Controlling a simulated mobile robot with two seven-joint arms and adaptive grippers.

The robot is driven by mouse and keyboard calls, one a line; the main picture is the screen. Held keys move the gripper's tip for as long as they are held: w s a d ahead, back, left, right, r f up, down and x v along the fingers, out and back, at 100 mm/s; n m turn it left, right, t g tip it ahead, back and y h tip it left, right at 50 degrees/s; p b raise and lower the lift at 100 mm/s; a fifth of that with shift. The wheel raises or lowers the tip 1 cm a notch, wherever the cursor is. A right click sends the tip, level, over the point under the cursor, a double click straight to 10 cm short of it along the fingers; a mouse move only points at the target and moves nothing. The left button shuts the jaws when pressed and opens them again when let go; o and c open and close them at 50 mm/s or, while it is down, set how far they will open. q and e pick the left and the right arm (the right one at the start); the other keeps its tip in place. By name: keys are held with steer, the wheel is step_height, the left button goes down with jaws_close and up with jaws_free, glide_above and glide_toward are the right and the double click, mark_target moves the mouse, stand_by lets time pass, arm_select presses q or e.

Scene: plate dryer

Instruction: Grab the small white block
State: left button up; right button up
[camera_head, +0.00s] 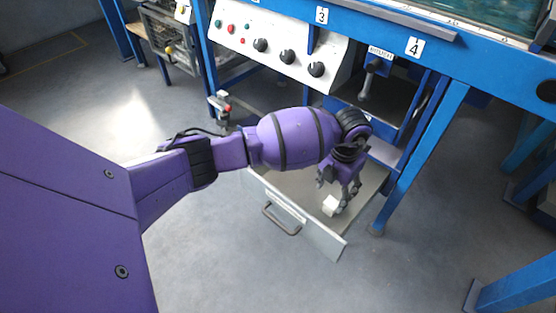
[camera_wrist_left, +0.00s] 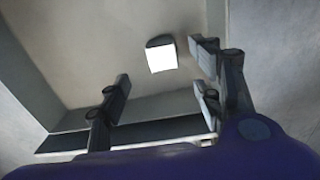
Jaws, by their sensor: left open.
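The small white block (camera_head: 330,205) lies in the open drawer (camera_head: 300,222) in the head view. In the left wrist view the white block (camera_wrist_left: 162,58) shows bright on the drawer floor, with a dark part along its upper edge. My left gripper (camera_head: 338,199) reaches down into the drawer at the block. In the left wrist view the left gripper's fingers (camera_wrist_left: 160,95) are spread, with the block beyond the tips and nearer the right-hand fingers. Nothing is between the fingers. My right gripper is in neither view.
The drawer's front panel with a handle (camera_head: 282,220) faces the open floor. A blue frame leg (camera_head: 425,140) stands right of the drawer. A control panel (camera_head: 278,45) with knobs and the blue bench are above and behind. Grey floor is clear in front.

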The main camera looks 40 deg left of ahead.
mark_target(332, 202)
arm_select(q)
step_height(332, 202, down, 2)
steer(key=shift+w+d+b, duration=0.1)
steer(key=shift+d+b, duration=0.05)
steer(key=shift+b, duration=0.2)
step_height(332, 202, down, 5)
steer(key=b, duration=0.2)
steer(key=shift+w+d+r+b, duration=0.1)
steer(key=shift+w+r+b, duration=0.1)
steer(key=shift+b, duration=0.2)
steer(key=shift+f, duration=0.15)
steer(key=shift+s, duration=0.1)
steer(key=c, duration=1.1)
steer(key=shift+c, duration=0.8)
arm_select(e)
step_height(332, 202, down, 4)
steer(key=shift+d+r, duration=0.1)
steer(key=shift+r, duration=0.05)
arm_select(q)
steer(key=shift+r, duration=0.2)
